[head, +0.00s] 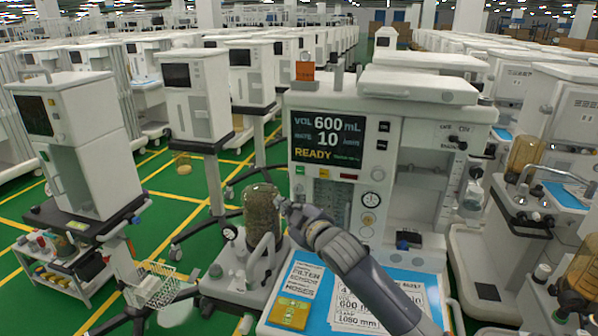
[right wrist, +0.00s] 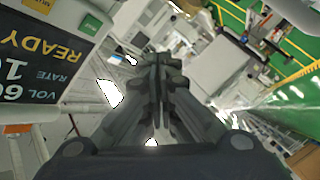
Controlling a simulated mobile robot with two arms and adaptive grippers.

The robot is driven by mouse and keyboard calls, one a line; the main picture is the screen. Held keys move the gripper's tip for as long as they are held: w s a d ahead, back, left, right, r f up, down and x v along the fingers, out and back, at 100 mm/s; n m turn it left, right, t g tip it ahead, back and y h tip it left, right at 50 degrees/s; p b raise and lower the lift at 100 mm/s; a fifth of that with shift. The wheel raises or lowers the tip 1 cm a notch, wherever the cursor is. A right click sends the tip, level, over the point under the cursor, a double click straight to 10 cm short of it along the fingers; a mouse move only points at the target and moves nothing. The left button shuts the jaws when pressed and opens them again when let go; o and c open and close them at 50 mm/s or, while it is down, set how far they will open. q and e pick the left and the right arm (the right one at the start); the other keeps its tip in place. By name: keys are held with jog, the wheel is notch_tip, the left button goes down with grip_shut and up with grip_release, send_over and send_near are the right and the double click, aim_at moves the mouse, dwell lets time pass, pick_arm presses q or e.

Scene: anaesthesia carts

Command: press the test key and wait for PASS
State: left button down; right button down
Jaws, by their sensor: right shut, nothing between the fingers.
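The anaesthesia machine's dark screen (head: 328,138) reads VOL 600 mL, RATE 10 and READY, with small green text too small to read. The screen also shows upside down at the left of the right wrist view (right wrist: 45,50). Two small dark keys (head: 383,127) sit right of the screen; their labels are unreadable, so I cannot tell which is the test key. My right gripper (head: 285,206) is shut and empty, below and left of the screen, beside the bellows canister (head: 262,212). Its closed fingers (right wrist: 160,75) point away from the screen. My left gripper is not in view.
A blue work surface (head: 425,285) with printed cards and a yellow-green block (head: 289,312) lies below the screen. A breathing-circuit column with canisters (head: 525,160) stands at right. More carts (head: 75,140) fill the left. Green floor (head: 150,215) is open between them.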

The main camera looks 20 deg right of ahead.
aim_at(300, 171)
jog(key=r, duration=0.1)
jog(key=w+r, duration=0.1)
jog(key=r, duration=0.1)
jog(key=shift+w+d+r+n+t, duration=0.2)
jog(key=shift+n+t, duration=0.2)
jog(key=w+d+b, duration=0.2)
jog(key=w+d, duration=0.3)
jog(key=w, duration=0.2)
jog(key=shift+w, duration=0.15)
dwell(1.4)
jog(key=shift+w+d, duration=0.15)
jog(key=shift+w, duration=0.2)
